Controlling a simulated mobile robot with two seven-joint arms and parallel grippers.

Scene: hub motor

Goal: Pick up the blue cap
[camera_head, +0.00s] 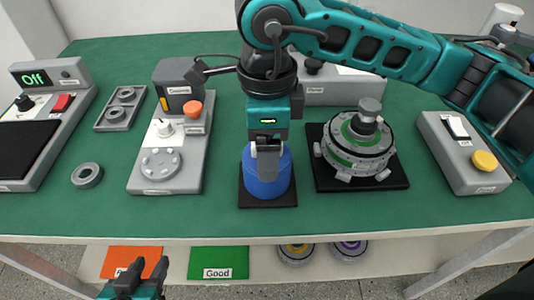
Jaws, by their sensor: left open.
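The blue cap (266,177) stands upright on a black square pad (267,200) near the front middle of the green table. My right arm comes in from the right and its gripper (266,165) points down at the cap. Its fingers overlap the cap's top and front in this view. The jaws are seen edge-on, so I cannot tell whether they grip the cap. The cap's upper part is partly hidden by them. My left gripper (150,265) is open and empty at the bottom left, in front of the table edge and away from the cap.
A round motor assembly (358,141) on a black base stands close right of the cap. A grey station with an orange knob (196,109) is to the left. A switch box with a yellow button (485,160) is at the right. Orange and green mats (219,262) lie below.

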